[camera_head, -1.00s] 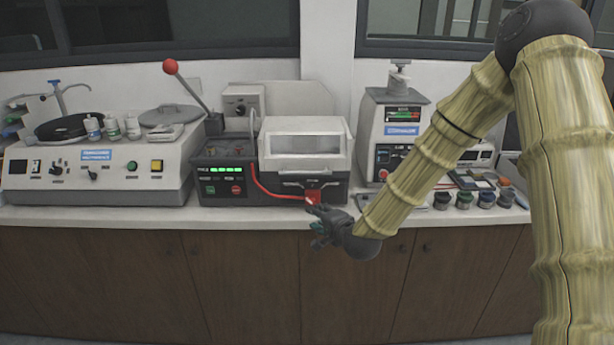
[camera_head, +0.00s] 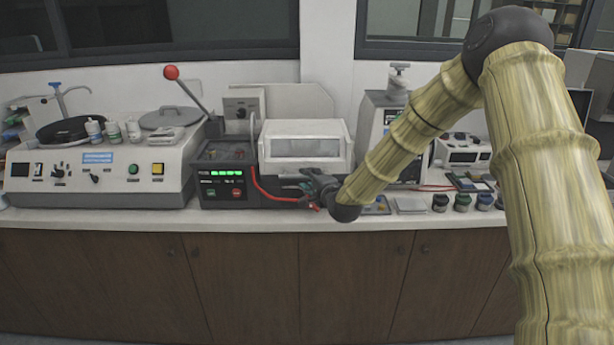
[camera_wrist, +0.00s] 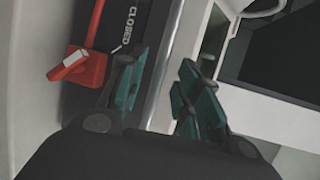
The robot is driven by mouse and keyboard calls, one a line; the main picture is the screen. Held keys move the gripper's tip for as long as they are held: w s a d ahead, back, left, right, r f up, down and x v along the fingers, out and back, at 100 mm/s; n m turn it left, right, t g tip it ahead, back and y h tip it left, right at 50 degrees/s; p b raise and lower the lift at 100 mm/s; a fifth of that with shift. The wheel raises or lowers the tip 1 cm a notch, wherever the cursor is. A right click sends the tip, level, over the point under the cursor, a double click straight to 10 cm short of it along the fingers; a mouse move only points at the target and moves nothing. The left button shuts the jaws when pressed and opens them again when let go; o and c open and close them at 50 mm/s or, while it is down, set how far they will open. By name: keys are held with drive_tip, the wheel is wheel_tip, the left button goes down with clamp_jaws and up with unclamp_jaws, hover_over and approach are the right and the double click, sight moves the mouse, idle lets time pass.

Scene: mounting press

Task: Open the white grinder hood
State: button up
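The white grinder hood (camera_head: 305,130) sits lowered on the dark machine body (camera_head: 225,178), its window facing me. My gripper (camera_head: 312,180) is at the hood's lower front edge, right of centre, and hides part of the front there. In the wrist view my gripper (camera_wrist: 160,88) is open, its two teal-padded fingers apart. The white hood frame (camera_wrist: 262,108) and its dark window lie on the right. A grey edge strip runs between the fingers; I cannot tell whether either finger touches it. The dark front marked CLOSED (camera_wrist: 128,25) is behind the left finger.
A red block with a red cable (camera_wrist: 88,66) is close to the left finger. A lever with a red knob (camera_head: 171,72) rises left of the hood. A polisher (camera_head: 100,170) stands left, another machine (camera_head: 372,125) right, and small jars (camera_head: 462,202) sit along the counter front.

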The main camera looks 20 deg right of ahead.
drive_tip(key=shift+x, duration=0.9)
clamp_jaws()
